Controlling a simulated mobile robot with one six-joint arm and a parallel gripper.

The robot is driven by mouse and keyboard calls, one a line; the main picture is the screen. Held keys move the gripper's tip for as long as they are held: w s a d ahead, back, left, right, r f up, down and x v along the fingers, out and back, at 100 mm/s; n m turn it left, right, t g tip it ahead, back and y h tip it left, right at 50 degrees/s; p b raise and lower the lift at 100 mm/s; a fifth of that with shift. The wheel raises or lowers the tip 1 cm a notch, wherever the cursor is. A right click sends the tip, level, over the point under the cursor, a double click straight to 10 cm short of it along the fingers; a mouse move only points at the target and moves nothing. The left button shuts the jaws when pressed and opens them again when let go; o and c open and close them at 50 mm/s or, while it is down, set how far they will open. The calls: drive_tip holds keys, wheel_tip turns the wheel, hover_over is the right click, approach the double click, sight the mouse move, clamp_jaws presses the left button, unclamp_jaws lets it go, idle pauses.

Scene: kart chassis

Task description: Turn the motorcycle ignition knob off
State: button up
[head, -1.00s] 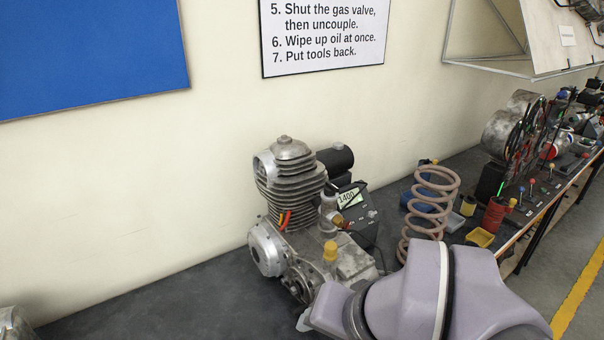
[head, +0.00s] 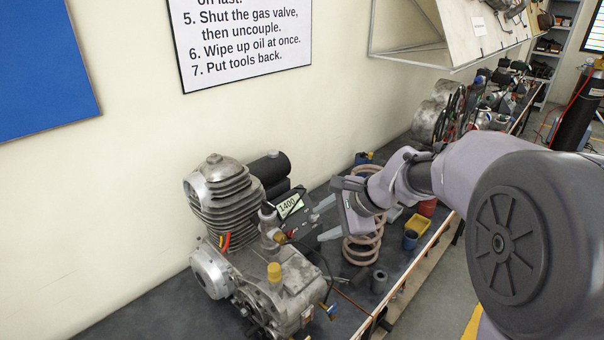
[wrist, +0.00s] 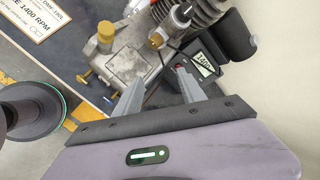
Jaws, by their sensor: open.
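The motorcycle engine (head: 228,215) stands on the dark bench, with a finned cylinder, a round silver cover and a yellow cap (head: 274,272). A dark meter box (head: 296,218) beside it has a lit display reading 1400; it also shows in the wrist view (wrist: 200,62). I cannot tell surely which part is the ignition knob; a small red part (wrist: 179,69) shows by the right fingertip in the wrist view. My gripper (head: 323,222) is open and empty, right of the meter box. In the wrist view, its fingers (wrist: 158,78) point towards the engine and meter.
Small cups, a yellow tray (head: 416,222) and other parts line the bench to the right. A placard ending in 1400 RPM (wrist: 45,15) lies on the bench in the wrist view. The wall is behind.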

drive_tip(key=w+f+m+p, duration=0.2)
drive_tip(key=w+f+m, duration=0.2)
drive_tip(key=w+f, duration=0.4)
drive_tip(key=m+t+y, duration=0.1)
drive_tip(key=m, duration=0.2)
approach(293, 234)
drive_tip(key=b+x, duration=0.2)
drive_tip(key=x, duration=0.7)
drive_tip(key=shift+w+a+f, duration=0.15)
drive_tip(key=shift+w+f, duration=0.1)
drive_tip(key=shift+c, duration=0.4)
clamp_jaws()
